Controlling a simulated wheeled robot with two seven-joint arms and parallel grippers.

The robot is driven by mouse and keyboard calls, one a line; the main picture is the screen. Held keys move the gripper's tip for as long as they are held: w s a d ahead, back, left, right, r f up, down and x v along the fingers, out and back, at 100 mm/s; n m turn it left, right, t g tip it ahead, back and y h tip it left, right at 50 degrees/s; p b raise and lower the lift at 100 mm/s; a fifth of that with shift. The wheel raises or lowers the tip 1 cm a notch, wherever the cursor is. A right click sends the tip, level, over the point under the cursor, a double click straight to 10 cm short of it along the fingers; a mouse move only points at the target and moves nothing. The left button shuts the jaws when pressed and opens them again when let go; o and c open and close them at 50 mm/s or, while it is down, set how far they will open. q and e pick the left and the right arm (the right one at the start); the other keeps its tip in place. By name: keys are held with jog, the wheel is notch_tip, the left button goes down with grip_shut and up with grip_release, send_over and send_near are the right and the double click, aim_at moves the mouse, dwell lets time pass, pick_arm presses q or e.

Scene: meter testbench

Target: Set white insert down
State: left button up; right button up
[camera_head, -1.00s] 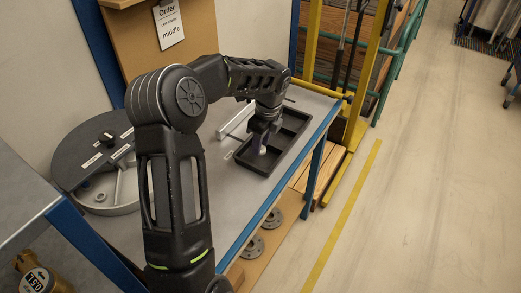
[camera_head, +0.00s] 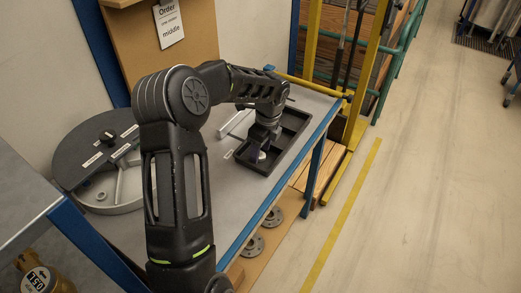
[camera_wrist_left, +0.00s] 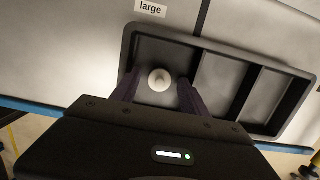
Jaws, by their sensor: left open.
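The white insert (camera_wrist_left: 160,79) is a small round white piece in the left end compartment of the black tray (camera_wrist_left: 215,46) in the left wrist view. In the head view it shows as a small pale spot (camera_head: 262,156) under the gripper, in the tray's near end. My left gripper (camera_wrist_left: 158,88) is open, with one dark finger on each side of the insert and gaps visible between. In the head view the gripper (camera_head: 258,148) points down into the tray (camera_head: 268,173). My right gripper is not in view.
A label reading "large" (camera_wrist_left: 150,8) lies beside the tray. A grey round fixture (camera_head: 85,160) stands at the left of the bench. A light bar (camera_head: 236,123) lies behind the tray. The order card (camera_head: 169,24) reads "middle".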

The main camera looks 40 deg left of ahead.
pick_arm(q)
jog(key=shift+r, duration=0.1)
notch_tip(320, 180, up, 12)
jog(key=d+b, duration=0.1)
jog(key=shift+d, duration=0.4)
jog(key=shift+w, duration=0.1)
dwell(0.4)
